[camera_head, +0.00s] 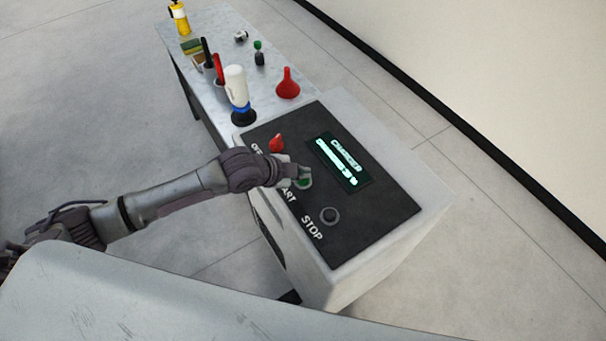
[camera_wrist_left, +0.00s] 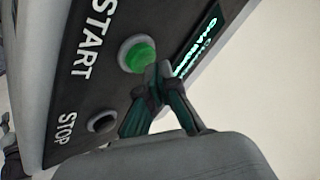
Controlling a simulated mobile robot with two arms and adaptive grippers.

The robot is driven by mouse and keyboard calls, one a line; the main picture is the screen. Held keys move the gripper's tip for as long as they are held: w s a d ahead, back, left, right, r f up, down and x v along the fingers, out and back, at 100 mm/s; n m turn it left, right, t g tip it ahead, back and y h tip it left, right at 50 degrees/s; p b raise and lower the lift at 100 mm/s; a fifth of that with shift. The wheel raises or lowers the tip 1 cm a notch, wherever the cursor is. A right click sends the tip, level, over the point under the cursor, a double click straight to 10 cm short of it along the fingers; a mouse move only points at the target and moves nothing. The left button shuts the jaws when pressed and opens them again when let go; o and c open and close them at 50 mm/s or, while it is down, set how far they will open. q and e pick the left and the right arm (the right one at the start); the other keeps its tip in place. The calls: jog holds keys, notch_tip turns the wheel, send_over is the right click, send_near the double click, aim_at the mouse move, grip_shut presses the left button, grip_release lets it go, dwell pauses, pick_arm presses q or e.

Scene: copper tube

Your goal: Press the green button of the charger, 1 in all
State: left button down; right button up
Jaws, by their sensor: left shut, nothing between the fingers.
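The charger (camera_head: 365,225) is a pale box with a black top panel. Its green button (camera_head: 304,182) is by the START label, partly covered by my left gripper in the head view. In the left wrist view the green button (camera_wrist_left: 139,57) sits in a pale ring beside the large START text. My left gripper (camera_head: 303,172) is shut and empty, its fingertips at the button's edge. In the left wrist view the fingertips (camera_wrist_left: 160,72) are right beside the green button; I cannot tell whether they touch it. My right gripper is not in view.
The panel also has a dark STOP button (camera_head: 329,215), a red switch (camera_head: 276,143) by OFF and a lit display (camera_head: 342,160). Floor to the right is clear.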

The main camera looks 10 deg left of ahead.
pick_arm(q)
jog(key=shift+r, duration=0.35)
notch_tip(320, 180, up, 5)
jog(key=p, duration=0.5)
jog(key=shift+r, duration=0.1)
dwell(0.7)
